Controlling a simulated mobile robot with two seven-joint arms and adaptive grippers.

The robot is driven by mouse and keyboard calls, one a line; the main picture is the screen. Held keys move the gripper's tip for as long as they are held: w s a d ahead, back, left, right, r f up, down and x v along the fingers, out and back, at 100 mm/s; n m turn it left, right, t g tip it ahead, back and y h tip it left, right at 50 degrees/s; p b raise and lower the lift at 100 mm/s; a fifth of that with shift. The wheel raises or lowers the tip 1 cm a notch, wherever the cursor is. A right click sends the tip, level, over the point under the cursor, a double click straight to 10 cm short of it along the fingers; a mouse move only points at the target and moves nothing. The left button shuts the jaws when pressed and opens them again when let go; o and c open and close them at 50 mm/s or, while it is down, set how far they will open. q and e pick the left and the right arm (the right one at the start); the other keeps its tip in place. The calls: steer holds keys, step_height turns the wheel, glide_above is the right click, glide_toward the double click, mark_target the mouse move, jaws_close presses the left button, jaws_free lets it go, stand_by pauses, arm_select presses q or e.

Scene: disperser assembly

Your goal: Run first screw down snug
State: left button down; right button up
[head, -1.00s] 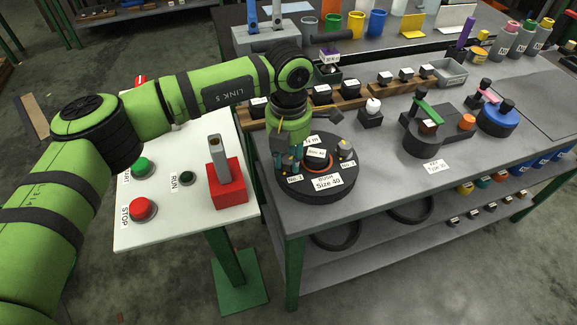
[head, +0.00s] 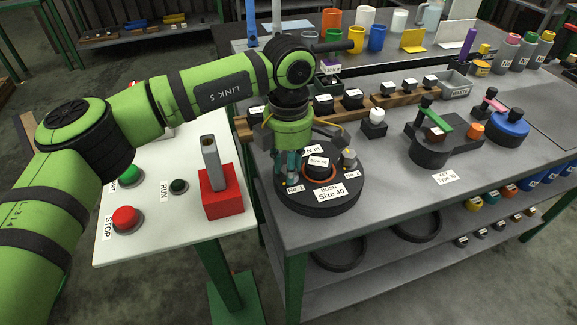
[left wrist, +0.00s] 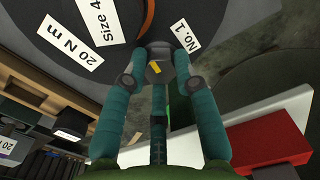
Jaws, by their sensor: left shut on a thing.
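The round black fixture (head: 330,207) stands at the near left of the grey bench, labelled "BUSH Size 40", with a capped piece in an orange ring (head: 317,168) at its middle. My left gripper (head: 287,180) points down at the fixture's left side, by the "No. 1" label. In the left wrist view its teal fingers (left wrist: 159,62) are shut on the first screw (left wrist: 156,71), a grey head with a yellow mark. The screw's shank is hidden, so its depth cannot be told. A second screw (head: 349,158) stands by the "No. 2" label. My right gripper is out of view.
A white stand (head: 160,235) with green and red buttons and a red block (head: 221,195) holding a grey upright piece is left of the bench. A wooden rack (head: 350,108) of labelled dark blocks lies behind the fixture. A black key fixture (head: 430,152) is to the right.

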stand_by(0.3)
arm_select(q)
steer(key=c, duration=1.2)
jaws_free()
steer(key=shift+c, duration=0.2)
step_height(320, 180, up, 12)
steer(key=shift+r, duration=0.1)
